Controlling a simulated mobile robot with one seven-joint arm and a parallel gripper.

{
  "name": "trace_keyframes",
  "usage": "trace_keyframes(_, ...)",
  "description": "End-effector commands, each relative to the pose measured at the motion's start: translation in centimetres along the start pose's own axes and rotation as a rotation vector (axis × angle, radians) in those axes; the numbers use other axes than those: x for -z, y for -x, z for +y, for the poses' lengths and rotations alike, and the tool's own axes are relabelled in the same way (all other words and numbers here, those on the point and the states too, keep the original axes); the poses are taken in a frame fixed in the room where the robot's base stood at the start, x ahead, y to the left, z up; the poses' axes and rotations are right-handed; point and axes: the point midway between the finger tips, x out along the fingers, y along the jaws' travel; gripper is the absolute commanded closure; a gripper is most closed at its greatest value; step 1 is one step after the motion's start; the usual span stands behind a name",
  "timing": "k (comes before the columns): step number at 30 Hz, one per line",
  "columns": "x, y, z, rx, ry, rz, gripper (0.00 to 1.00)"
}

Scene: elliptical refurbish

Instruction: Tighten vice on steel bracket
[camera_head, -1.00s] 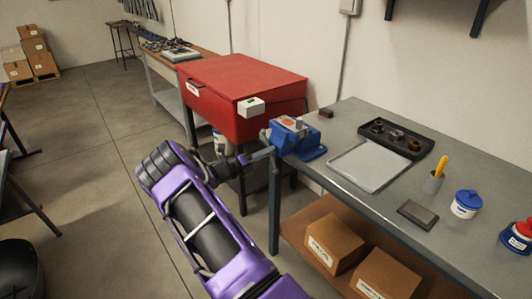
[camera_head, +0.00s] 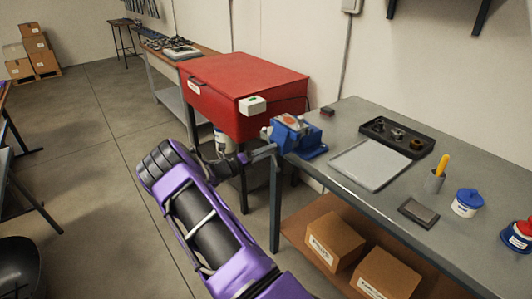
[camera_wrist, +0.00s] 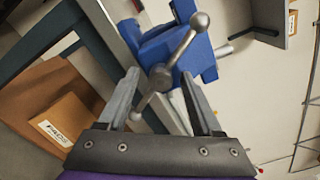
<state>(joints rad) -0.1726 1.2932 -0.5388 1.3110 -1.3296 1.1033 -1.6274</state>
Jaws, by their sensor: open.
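The blue vice (camera_head: 297,138) is mounted at the near left corner of the grey workbench. In the wrist view the vice (camera_wrist: 160,45) fills the upper middle, with its steel handle bar (camera_wrist: 178,52) slanting across the front and a ball at each end. The steel bracket cannot be made out clearly; something orange and grey (camera_head: 291,121) shows at the vice's top. My gripper (camera_head: 262,152) is at the front of the vice. In the wrist view my gripper (camera_wrist: 160,82) is open, its two fingers either side of the handle's lower part. Contact cannot be told.
A red cabinet (camera_head: 240,90) stands close behind the vice. Cardboard boxes (camera_head: 334,240) sit on the lower shelf.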

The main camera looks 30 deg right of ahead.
Motion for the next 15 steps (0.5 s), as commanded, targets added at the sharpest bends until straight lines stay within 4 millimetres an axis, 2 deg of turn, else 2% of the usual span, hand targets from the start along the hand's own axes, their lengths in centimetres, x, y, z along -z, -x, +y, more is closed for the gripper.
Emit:
trace_keyframes(4,-0.1,0.5,0.0,0.0,-0.001,-0.001,0.33)
trace_keyframes(7,-0.1,1.8,0.0,-0.001,-0.001,-0.003,0.33)
trace_keyframes(15,-0.1,8.2,0.1,-0.003,0.0,-0.004,0.33)
